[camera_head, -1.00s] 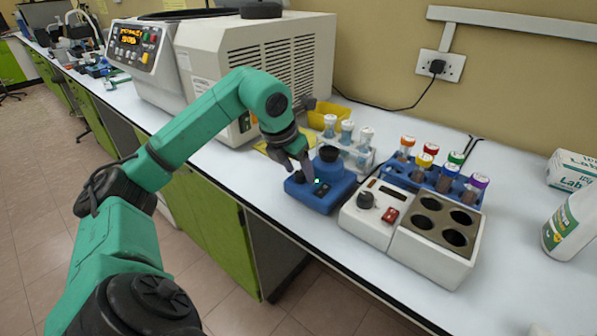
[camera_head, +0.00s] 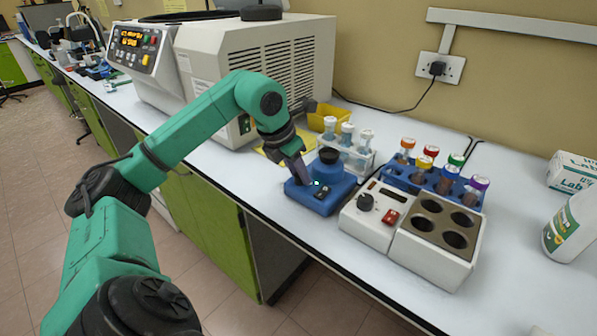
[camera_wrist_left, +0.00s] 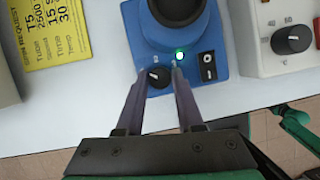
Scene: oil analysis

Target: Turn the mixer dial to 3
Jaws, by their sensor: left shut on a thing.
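The mixer (camera_head: 335,192) is a blue device with a black round top, standing near the counter's front edge. In the left wrist view the mixer (camera_wrist_left: 212,35) shows a small black dial (camera_wrist_left: 157,77) with a white pointer mark, a lit green light (camera_wrist_left: 180,56) and a black rocker switch (camera_wrist_left: 207,66). My left gripper (camera_head: 304,181) reaches down to the mixer's front left. In the left wrist view its fingers (camera_wrist_left: 159,82) sit on both sides of the dial and are shut on it. The dial's numbers are too small or hidden to read. My right gripper does not show.
A white heater block (camera_head: 408,235) with its own black knob stands just right of the mixer. Behind are a blue rack (camera_head: 400,180) with colour-capped tubes, a clear rack of vials (camera_head: 357,160) and a yellow bin (camera_head: 325,113). A large white machine (camera_head: 235,65) stands behind my left arm.

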